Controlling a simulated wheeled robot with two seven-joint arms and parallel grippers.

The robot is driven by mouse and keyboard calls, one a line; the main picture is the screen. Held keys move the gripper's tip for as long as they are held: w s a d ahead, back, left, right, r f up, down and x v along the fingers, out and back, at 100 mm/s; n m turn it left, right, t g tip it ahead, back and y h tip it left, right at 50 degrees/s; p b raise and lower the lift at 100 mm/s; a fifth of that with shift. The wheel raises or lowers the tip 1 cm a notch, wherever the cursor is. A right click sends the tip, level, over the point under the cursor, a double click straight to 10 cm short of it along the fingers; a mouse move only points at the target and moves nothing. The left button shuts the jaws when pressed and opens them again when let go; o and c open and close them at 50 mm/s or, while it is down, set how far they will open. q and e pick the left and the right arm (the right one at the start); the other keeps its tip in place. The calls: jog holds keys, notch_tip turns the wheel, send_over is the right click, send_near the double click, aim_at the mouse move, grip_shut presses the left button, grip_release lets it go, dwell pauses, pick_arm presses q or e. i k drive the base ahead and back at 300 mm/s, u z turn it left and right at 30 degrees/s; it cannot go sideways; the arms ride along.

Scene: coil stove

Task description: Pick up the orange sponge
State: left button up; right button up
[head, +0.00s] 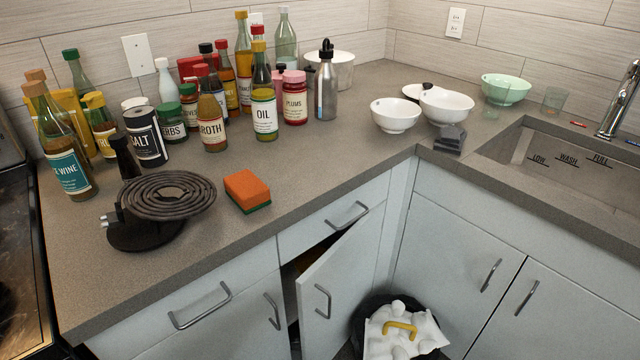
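The orange sponge (247,188) with a green underside lies flat on the grey counter, near its front edge. It sits just right of the black coil burner (168,196) and does not appear to touch it. Nothing covers it from above. Neither of my grippers is visible in the head view.
Several bottles and jars, such as the oil bottle (264,108) and broth bottle (211,118), stand behind the sponge. White bowls (396,116) stand right, before the sink (560,160). A cabinet door (338,285) hangs open below the counter. The counter (325,165) right of the sponge is clear.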

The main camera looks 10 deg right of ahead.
aim_at(245, 189)
jog(key=u, duration=3)
jog(key=k, duration=0.85)
jog(key=z, duration=1.75)
jog(key=i, duration=0.5)
jog(key=u, duration=0.1)
